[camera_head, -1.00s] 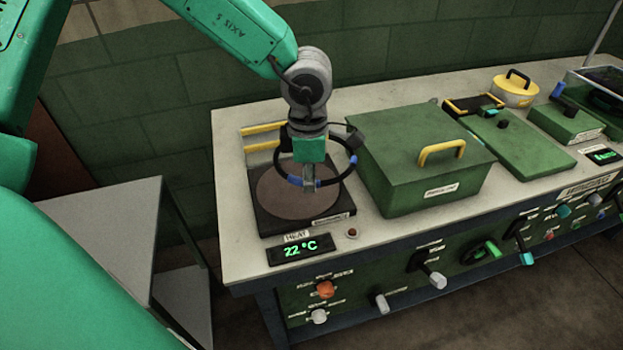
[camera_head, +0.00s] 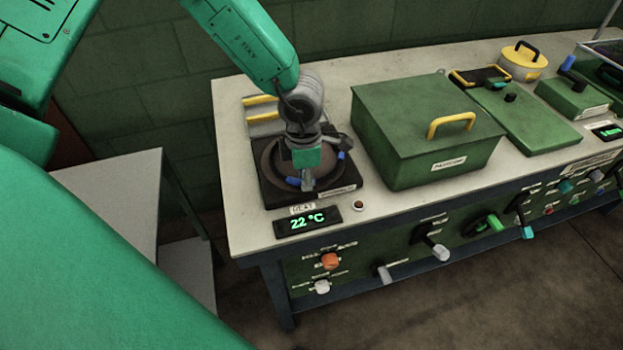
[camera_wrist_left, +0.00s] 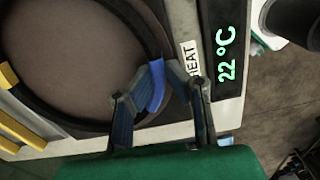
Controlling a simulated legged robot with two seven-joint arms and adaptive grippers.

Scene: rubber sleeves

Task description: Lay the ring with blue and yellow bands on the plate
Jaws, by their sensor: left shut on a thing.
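My left gripper (camera_head: 308,187) points down at the plate's front and is shut on the ring. In the left wrist view the gripper (camera_wrist_left: 158,82) has its fingers on either side of a blue band (camera_wrist_left: 156,88), and the ring's dark arc runs around the plate (camera_wrist_left: 75,55). My right gripper is not in view.
A green box (camera_head: 425,125) with a yellow handle stands right of the heater. The display (camera_head: 307,221) reads 22 °C in front. Yellow bars (camera_head: 262,115) lie behind the plate. A green lid (camera_head: 520,125) and a yellow pot (camera_head: 522,62) stand farther right.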

